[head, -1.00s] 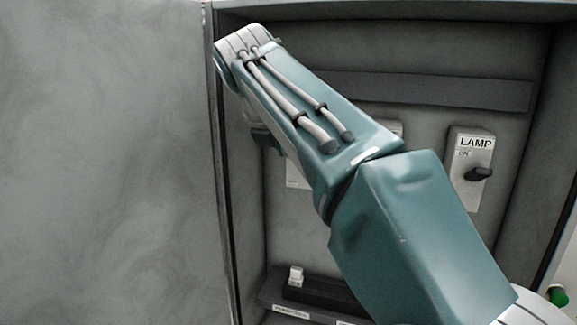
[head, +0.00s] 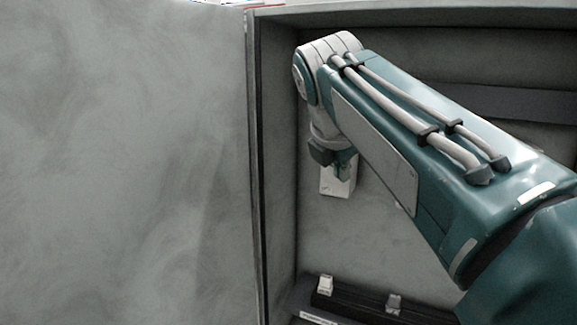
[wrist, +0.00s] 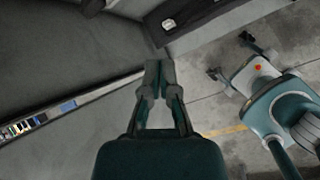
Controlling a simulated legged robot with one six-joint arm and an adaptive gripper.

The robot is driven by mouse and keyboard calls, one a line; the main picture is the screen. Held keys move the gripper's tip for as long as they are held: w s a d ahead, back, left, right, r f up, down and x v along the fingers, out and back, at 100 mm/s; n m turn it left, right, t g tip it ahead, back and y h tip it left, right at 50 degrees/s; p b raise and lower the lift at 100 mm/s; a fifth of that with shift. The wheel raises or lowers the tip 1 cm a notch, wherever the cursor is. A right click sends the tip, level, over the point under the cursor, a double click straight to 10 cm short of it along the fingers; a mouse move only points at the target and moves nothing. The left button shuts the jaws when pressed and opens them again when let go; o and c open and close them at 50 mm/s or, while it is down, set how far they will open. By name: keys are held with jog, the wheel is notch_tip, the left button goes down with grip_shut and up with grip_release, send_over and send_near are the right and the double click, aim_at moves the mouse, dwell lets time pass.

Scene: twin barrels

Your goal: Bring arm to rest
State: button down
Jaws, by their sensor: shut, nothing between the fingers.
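My arm reaches across the right half of the head view, in front of an open grey cabinet (head: 272,180). Its wrist end is at the upper middle. My gripper (wrist: 158,68) shows in the wrist view with its fingertips together and nothing between them. In the head view the gripper is mostly hidden behind my wrist. A small white plate (head: 337,181) on the cabinet's back wall shows just below my wrist, partly covered by the arm.
A large grey panel (head: 120,170) fills the left of the head view. A dark ledge with a white switch (head: 325,285) and a grey switch (head: 393,303) runs along the cabinet bottom.

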jog(key=s+d+f+m+y, duration=0.1)
jog(key=s+d+f+m, duration=0.2)
jog(key=s+f+m, duration=0.7)
jog(key=s+d+f+m+y, duration=0.1)
jog(key=s+d+f+m, duration=0.2)
jog(key=s+f+m, duration=0.8)
notch_tip(320, 180, down, 5)
jog(key=m, duration=0.3)
jog(key=shift+m+g+y, duration=0.3)
jog(key=shift+m+g, duration=0.1)
jog(key=shift+r, duration=0.1)
